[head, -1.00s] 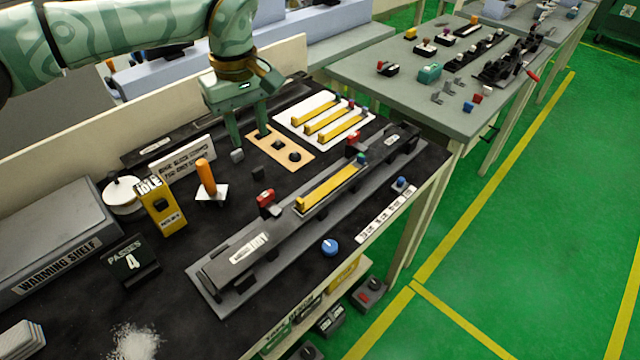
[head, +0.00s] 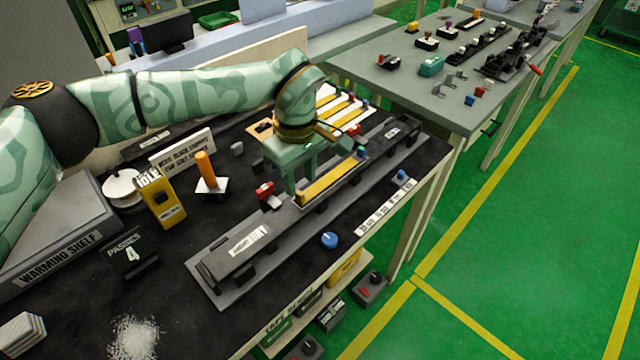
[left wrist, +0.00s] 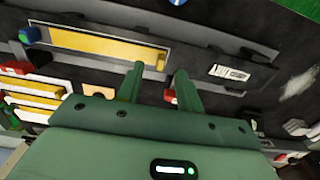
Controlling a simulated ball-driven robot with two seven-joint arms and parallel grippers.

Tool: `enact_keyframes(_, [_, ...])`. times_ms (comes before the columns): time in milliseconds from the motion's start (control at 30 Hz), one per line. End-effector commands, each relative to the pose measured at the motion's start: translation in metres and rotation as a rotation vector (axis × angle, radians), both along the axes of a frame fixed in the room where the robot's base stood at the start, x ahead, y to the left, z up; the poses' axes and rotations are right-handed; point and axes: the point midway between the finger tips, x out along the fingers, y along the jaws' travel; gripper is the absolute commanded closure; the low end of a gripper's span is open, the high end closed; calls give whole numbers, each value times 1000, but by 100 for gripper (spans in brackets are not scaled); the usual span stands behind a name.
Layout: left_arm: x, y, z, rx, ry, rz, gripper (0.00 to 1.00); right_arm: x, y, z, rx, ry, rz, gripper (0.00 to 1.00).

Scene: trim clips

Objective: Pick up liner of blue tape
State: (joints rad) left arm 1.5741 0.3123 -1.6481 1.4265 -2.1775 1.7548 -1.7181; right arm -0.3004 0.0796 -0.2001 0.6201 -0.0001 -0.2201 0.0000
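A yellow tape strip (head: 332,182) with a blue-teal tab (head: 361,151) at its far end lies in the long grey fixture (head: 235,262). The strip (left wrist: 95,44) and its blue tab (left wrist: 28,35) also show in the left wrist view. My left gripper (head: 300,184) is over the fixture, near the strip's end away from the tab. In the left wrist view its fingers (left wrist: 160,72) are apart with nothing seen between them. Whether they touch the strip cannot be told. My right gripper is not in view.
Several yellow strips lie on a white mat (head: 328,92) behind my left gripper. A red clip piece (head: 265,190) is beside the fixture, and a blue knob (head: 329,240) is in front. A yellow IDLE stand (head: 161,199) and orange post (head: 206,170) stand left.

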Motion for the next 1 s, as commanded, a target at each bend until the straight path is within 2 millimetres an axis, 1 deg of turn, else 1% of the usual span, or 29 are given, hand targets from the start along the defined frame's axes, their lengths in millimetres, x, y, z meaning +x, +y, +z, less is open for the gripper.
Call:
enact_keyframes(33, [0, 2, -12, 0, 6, 2, 64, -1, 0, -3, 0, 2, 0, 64])
enact_keyframes(100, [0, 3, -23, -1, 5, 1, 64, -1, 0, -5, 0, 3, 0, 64])
enact_keyframes(200, [0, 3, -33, 0, 4, 0, 64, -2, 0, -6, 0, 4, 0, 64])
enact_keyframes(467, [0, 3, -35, 0, 1, 0, 64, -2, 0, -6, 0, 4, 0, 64])
enact_keyframes(500, [0, 3, -35, 0, 1, 0, 75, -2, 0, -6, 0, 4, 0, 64])
enact_keyframes(600, [0, 3, -35, 0, 1, 0, 100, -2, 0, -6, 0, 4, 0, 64])
enact_keyframes(1000, [0, 3, -34, 1, 1, -1, 100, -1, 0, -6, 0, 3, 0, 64])
